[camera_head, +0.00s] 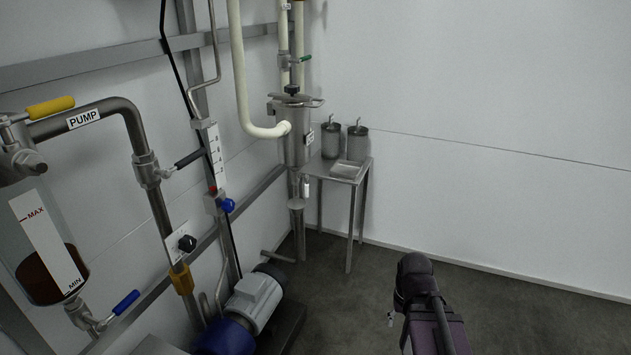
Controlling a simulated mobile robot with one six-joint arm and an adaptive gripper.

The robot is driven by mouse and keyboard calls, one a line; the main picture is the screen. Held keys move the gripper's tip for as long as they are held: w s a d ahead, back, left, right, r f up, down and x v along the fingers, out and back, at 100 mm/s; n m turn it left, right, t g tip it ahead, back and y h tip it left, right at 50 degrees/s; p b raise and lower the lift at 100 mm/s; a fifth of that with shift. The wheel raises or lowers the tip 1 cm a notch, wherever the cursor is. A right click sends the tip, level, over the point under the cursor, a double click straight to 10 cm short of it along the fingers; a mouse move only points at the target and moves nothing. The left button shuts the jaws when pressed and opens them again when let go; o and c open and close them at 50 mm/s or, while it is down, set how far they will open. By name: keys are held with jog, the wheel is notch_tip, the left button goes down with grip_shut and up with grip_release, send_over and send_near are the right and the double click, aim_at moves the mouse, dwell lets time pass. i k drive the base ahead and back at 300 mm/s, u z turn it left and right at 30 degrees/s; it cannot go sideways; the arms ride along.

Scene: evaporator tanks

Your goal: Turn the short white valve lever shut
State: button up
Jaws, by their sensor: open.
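A short white lever (306,187) shows in the head view, hanging about upright beside the steel pipe under the filter vessel (295,146). It is small, and I cannot tell its exact valve position. Part of my arm (432,322) is at the lower right, well apart from the lever. My gripper cannot be made out; a small pale piece beside the arm is too small to identify.
A steel side table (352,180) with two canisters stands right of the vessel. Yellow (50,107), black (189,158), blue (126,302) and green (305,58) levers are on other pipes. A pump motor (255,300) is on the floor. Floor right of it is clear.

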aim_at(306, 187)
jog(key=u, duration=0.2)
jog(key=i, duration=1.15)
jog(key=u, duration=0.4)
